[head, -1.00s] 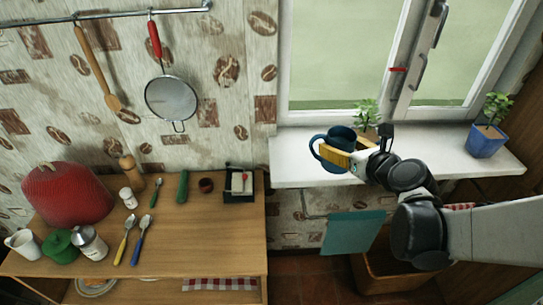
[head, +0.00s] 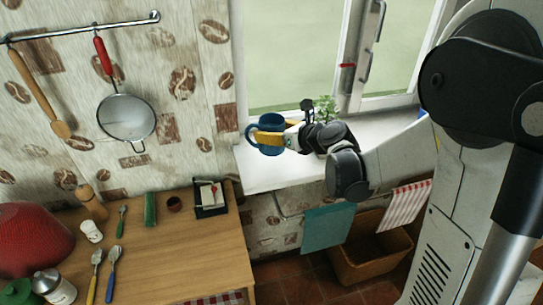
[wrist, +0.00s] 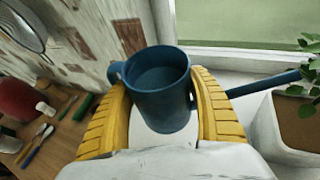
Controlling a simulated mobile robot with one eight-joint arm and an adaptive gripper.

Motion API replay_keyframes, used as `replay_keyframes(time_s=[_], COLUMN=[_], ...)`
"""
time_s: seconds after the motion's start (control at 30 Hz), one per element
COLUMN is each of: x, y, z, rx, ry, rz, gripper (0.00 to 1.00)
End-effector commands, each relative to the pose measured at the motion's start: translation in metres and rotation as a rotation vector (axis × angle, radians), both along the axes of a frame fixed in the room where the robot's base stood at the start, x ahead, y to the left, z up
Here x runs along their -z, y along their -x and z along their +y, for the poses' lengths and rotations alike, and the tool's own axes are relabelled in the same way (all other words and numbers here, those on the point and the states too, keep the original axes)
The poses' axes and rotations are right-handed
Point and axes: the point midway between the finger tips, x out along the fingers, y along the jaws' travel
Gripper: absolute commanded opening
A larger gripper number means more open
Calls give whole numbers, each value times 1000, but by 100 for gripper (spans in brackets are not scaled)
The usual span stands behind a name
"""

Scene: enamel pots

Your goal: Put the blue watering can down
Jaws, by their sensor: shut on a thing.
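The blue watering can (head: 270,147) is upright at the left part of the white window sill (head: 262,178). In the wrist view the can (wrist: 165,105) shows its open top, with its handle on the left and its long thin spout pointing right. My gripper (head: 268,138) is shut on the can's body, one yellow finger on each side; the fingers (wrist: 165,110) also show in the wrist view. I cannot tell whether the can's base touches the sill.
A potted plant (head: 325,107) stands on the sill to the right of the can; its pot (wrist: 298,128) is near the spout in the wrist view. The window (head: 290,50) is behind. A wooden counter (head: 180,255) with several kitchen things lies left and below.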

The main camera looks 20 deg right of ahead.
Motion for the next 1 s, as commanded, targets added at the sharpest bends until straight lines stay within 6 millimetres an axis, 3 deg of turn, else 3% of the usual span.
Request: replay_keyframes(time_s=[0.1,0.33,0.53,0.93,0.97,1.0], x=[20,35,62,66,66,66], y=[0,0,0,0,0,0], z=[0,0,0,0,0,0], rx=[1,1,1,1,1,1], ry=[-1,-1,-1,-1,0,0], rz=[-1,-1,-1,-1,0,0], gripper=[26,26,26,26,70,82])
